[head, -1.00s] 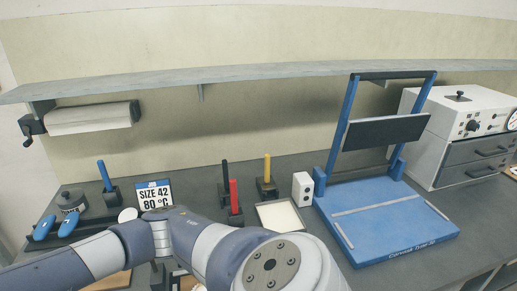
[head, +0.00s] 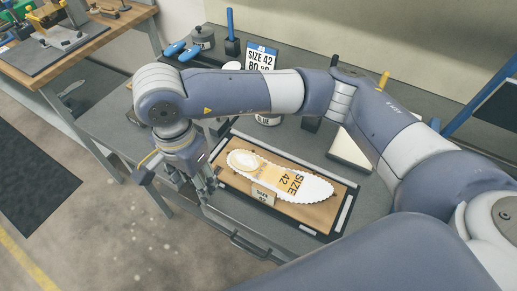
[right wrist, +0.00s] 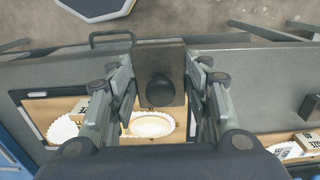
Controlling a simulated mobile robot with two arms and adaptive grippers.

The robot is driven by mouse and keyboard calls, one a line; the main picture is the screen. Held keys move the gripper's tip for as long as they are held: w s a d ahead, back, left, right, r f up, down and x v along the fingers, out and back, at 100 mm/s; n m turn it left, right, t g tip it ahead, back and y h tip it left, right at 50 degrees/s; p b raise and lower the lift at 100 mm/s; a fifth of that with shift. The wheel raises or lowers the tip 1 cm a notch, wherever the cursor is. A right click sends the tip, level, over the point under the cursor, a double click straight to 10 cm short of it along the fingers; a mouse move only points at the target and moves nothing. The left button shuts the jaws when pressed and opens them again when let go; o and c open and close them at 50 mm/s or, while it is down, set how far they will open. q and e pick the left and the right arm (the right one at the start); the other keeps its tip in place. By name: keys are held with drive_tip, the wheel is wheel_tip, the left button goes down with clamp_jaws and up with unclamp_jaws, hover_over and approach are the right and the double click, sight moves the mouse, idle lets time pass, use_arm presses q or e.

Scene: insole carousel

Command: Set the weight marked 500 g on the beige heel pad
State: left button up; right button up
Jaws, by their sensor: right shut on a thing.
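In the right wrist view, my right gripper (right wrist: 160,76) is shut on a grey-brown block with a round black knob (right wrist: 160,91). No marking on this block is readable, so I cannot tell whether it is the 500 g weight. In the head view the right gripper (head: 208,190) hangs near the front left edge of the board; the held block is not clear there. The beige heel pad (head: 243,160) lies on the heel of a white scalloped insole (head: 313,187) marked SIZE 42; it also shows beyond the block in the wrist view (right wrist: 152,125). My left gripper is out of view.
The insole lies on a brown board (head: 335,218) with a dark frame. A small labelled wooden block (head: 263,194) stands beside the pad. A SIZE 42 80 °C sign (head: 262,58) and blue-handled tools (head: 190,50) stand behind. A bench edge and handle (head: 250,248) are in front.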

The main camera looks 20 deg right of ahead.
drive_tip(key=p, duration=0.4)
hover_over(244, 161)
drive_tip(key=shift+s+a+f, duration=0.15)
drive_tip(key=shift+a+f, duration=0.1)
drive_tip(key=shift+f, duration=0.25)
drive_tip(key=shift+d+f, duration=0.1)
drive_tip(key=shift+d, duration=0.1)
drive_tip(key=shift+f+p, duration=0.45)
drive_tip(key=shift+p, duration=0.05)
wheel_tip(244, 161, down, 2)
drive_tip(key=shift+f+p, duration=0.1)
drive_tip(key=shift+p, duration=0.45)
drive_tip(key=shift+f, duration=0.2)
drive_tip(key=shift+f, duration=0.15)
